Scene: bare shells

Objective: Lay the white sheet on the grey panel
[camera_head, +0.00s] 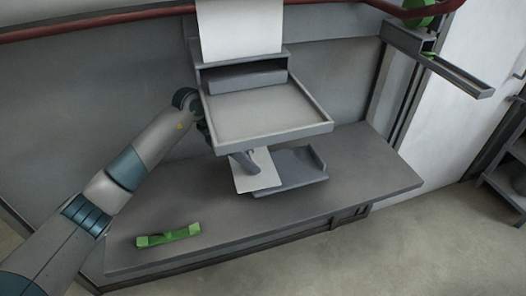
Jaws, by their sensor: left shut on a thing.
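A small white sheet (267,179) shows below the raised tray, over the bench. It overlaps the left part of a flat grey panel (304,172), which has a low raised edge at its right. I cannot tell whether the sheet touches the panel. My left arm reaches in from the left and passes behind the tray's left side. My left gripper (248,165) is partly hidden by the tray and is shut on the white sheet near its upper middle. My right gripper is out of view.
A grey-rimmed tray (328,127) stands above the panel and hides its back part. An upright white sheet (240,32) is behind it. A green object (168,236) lies at the bench's front left. The bench (375,172) is clear at right. A shelf (450,72) juts out upper right.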

